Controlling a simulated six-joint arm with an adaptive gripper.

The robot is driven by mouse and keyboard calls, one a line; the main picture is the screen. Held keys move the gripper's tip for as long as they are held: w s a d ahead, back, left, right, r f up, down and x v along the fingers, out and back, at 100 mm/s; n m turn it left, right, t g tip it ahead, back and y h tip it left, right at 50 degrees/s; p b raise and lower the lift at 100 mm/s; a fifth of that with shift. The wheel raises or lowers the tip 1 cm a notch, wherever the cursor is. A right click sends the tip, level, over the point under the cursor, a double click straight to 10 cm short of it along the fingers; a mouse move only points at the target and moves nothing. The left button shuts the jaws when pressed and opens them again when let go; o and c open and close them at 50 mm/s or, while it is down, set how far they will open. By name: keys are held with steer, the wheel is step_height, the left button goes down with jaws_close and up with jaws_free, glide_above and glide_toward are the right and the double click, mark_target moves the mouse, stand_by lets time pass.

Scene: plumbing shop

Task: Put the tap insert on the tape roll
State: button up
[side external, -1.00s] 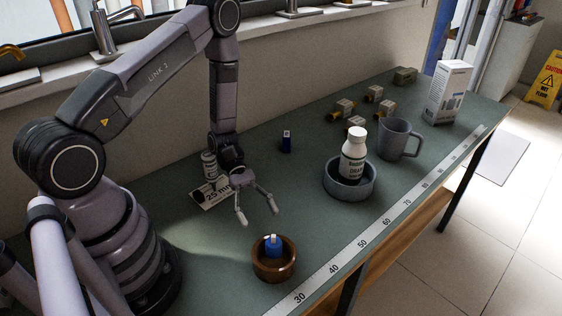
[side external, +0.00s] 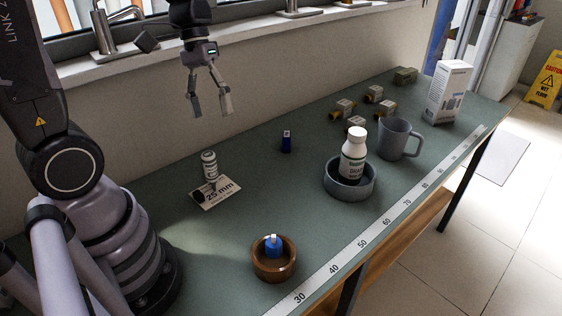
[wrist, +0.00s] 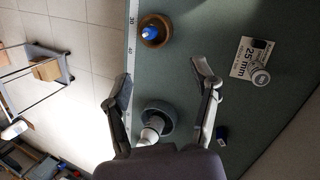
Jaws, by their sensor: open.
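A blue piece with a pale tip (side external: 273,243), which looks like the tap insert, stands upright in the middle of a brown round ring (side external: 262,267), which looks like the tape roll. The ring lies near the front edge of the bench. Both also show at the top of the wrist view, the blue piece (wrist: 149,33) within the ring (wrist: 163,42). Whether the blue piece rests on the ring or on the bench inside it is hidden. My gripper (side external: 211,113) is open and empty, high above the back of the bench, apart from both. Its spread fingers show in the wrist view (wrist: 163,85).
A white bottle (side external: 352,155) stands in a grey round dish (side external: 350,190). A grey mug (side external: 397,140), white box (side external: 448,92) and several brass fittings (side external: 345,107) are farther right. A small can (side external: 209,165) stands on a 25 mm card (side external: 222,195). A dark blue item (side external: 286,141) stands alone.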

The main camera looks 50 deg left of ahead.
steer(key=s+a+r+m+t+y, duration=0.2)
steer(key=s+r+m+t+y, duration=0.2)
steer(key=s+r+t, duration=0.2)
steer(key=shift+s+a+r+t, duration=0.3)
steer(key=shift+s+r, duration=0.65)
steer(key=shift+r, duration=0.5)
